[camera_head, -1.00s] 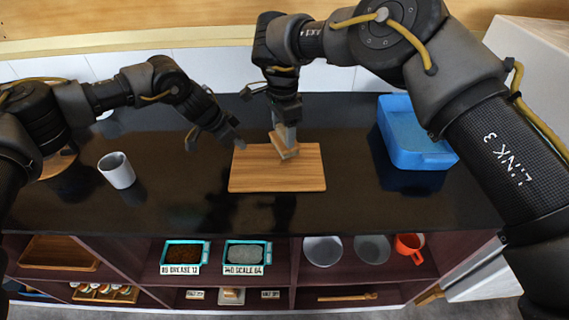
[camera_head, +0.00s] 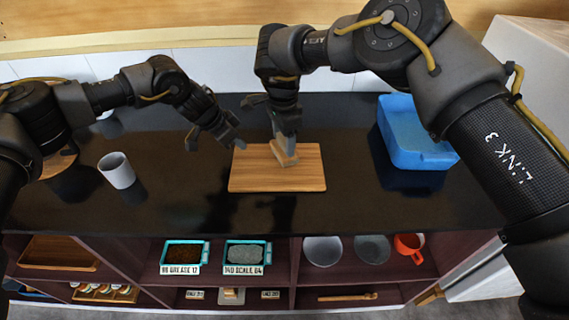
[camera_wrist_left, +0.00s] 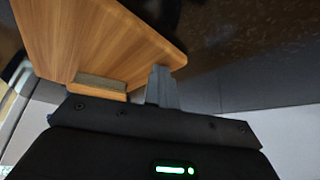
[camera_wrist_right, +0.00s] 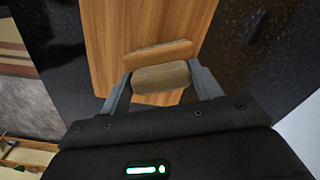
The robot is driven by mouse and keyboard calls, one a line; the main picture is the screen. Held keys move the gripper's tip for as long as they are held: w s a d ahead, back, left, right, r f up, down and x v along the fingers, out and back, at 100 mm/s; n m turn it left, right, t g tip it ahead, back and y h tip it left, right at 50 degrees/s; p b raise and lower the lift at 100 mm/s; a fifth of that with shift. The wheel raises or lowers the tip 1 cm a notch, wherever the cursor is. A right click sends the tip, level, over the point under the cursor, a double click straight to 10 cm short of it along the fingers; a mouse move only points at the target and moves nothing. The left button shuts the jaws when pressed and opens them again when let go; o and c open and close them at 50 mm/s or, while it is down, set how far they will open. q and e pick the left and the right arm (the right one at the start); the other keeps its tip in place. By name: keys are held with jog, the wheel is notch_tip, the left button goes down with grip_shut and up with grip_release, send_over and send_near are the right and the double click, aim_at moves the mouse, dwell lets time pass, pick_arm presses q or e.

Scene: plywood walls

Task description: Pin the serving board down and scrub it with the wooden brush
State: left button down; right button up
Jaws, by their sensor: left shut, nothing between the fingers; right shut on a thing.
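The wooden serving board (camera_head: 270,178) lies flat on the dark counter; it also shows in the left wrist view (camera_wrist_left: 90,35) and the right wrist view (camera_wrist_right: 140,25). My right gripper (camera_head: 283,138) is shut on the wooden brush (camera_head: 284,155), gripping its block from above. The brush (camera_wrist_right: 160,77) is at the board's upper middle; its underside is hidden, so I cannot tell if it touches. My left gripper (camera_head: 237,146) is shut and empty at the board's upper left corner. In the left wrist view its fingers (camera_wrist_left: 161,85) are together at the board's edge; contact is unclear.
A white cup (camera_head: 117,171) stands on the left of the counter. A blue tub (camera_head: 410,135) stands on the right. The counter in front of the board is clear.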

aim_at(283, 155)
pick_arm(q)
jog(key=shift+s+a+f, duration=0.15)
jog(key=shift+f, duration=0.25)
pick_arm(e)
jog(key=shift+s, duration=1.5)
jog(key=shift+f, duration=0.1)
jog(key=shift+w, duration=2)
jog(key=shift+r, duration=2.65)
jog(key=d, duration=1)
pick_arm(q)
jog(key=shift+r, duration=0.15)
pick_arm(e)
jog(key=shift+r, duration=0.1)
